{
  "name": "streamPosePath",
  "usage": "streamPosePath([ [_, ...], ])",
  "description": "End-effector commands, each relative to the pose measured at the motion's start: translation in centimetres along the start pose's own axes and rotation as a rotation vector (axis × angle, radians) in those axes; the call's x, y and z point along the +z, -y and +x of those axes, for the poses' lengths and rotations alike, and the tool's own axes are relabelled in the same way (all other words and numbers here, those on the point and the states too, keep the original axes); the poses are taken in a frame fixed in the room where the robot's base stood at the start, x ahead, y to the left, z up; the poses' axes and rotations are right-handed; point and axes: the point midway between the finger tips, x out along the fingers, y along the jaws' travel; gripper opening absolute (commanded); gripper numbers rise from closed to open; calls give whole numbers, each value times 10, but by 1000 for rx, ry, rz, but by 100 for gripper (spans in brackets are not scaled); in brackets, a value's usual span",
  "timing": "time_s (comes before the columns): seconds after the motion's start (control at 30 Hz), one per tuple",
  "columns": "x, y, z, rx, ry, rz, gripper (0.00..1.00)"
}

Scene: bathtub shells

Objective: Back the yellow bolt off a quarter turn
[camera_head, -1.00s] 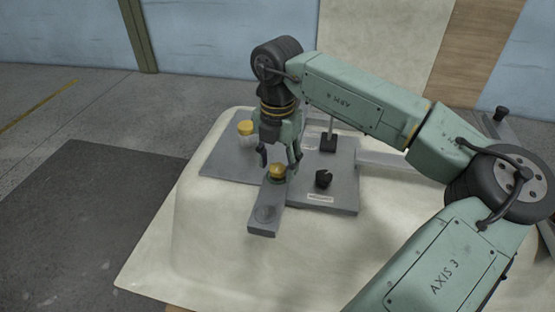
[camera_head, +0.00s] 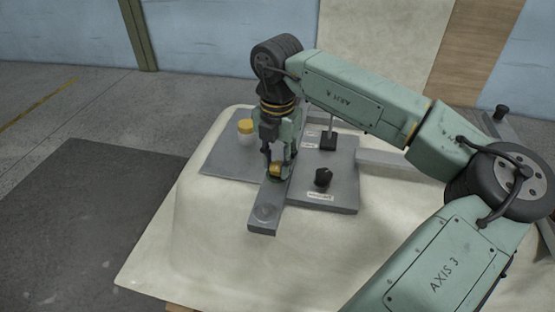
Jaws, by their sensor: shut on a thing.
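The yellow bolt (camera_head: 274,169) stands on a narrow grey bar (camera_head: 265,213) that juts toward the front from the grey plate. My gripper (camera_head: 277,171) points down over it with its fingers closed around the bolt's head. The fingers cover part of the bolt, and the bolt's lower part is hard to make out. The bar has a round mark near its front end.
A yellow-capped white jar (camera_head: 246,132) stands at the left on the grey plate (camera_head: 325,198). A black knob (camera_head: 323,177) and a black block with an upright rod (camera_head: 328,142) are right of my gripper. The pale tub shell (camera_head: 200,255) lies beneath.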

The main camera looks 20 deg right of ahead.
Motion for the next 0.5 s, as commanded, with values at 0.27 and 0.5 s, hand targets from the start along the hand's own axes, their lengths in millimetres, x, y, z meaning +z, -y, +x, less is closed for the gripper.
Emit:
streamPosePath([
  [0.27, 0, 0, 1, 0, 1, -45, 3],
  [0.5, 0, 0, 3, 0, 2, -192, 3],
])
